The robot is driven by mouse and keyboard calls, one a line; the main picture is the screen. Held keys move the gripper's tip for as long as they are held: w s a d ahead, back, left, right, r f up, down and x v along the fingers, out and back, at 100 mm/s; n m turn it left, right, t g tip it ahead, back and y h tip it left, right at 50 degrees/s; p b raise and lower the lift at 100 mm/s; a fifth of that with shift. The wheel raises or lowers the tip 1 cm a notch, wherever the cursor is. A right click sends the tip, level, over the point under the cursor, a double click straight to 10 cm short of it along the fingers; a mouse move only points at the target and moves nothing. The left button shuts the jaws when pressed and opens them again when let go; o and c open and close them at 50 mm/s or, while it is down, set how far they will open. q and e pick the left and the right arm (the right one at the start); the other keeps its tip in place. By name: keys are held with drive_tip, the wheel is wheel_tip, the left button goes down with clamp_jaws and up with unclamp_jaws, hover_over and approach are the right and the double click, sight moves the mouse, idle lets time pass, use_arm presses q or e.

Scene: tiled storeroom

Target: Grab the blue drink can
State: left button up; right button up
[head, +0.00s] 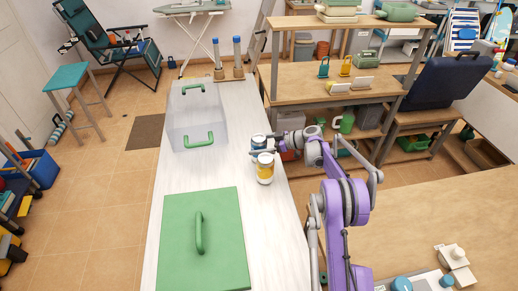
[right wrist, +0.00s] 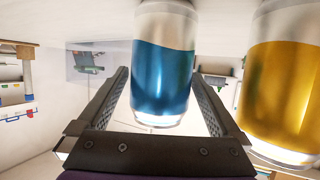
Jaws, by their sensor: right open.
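The blue drink can (head: 258,141) stands upright on the long white table (head: 238,110), near its right edge. A yellow can (head: 265,170) stands close in front of it in the head view. My right gripper (head: 266,143) reaches in from the right at the blue can. In the right wrist view the blue can (right wrist: 162,75) is between the two open fingers, with a visible gap at the left finger; contact at the right finger is unclear. The yellow can (right wrist: 283,85) is outside the fingers, beside the right one. My left gripper is not in view.
A clear box (head: 182,120) with green handles stands farther back, with two blue-topped items (head: 237,60) beyond. A wooden workbench (head: 440,220) lies to the right.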

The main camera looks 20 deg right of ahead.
drive_tip(key=x, duration=0.3)
drive_tip(key=shift+a+f, duration=0.15)
clamp_jaws()
idle(0.3)
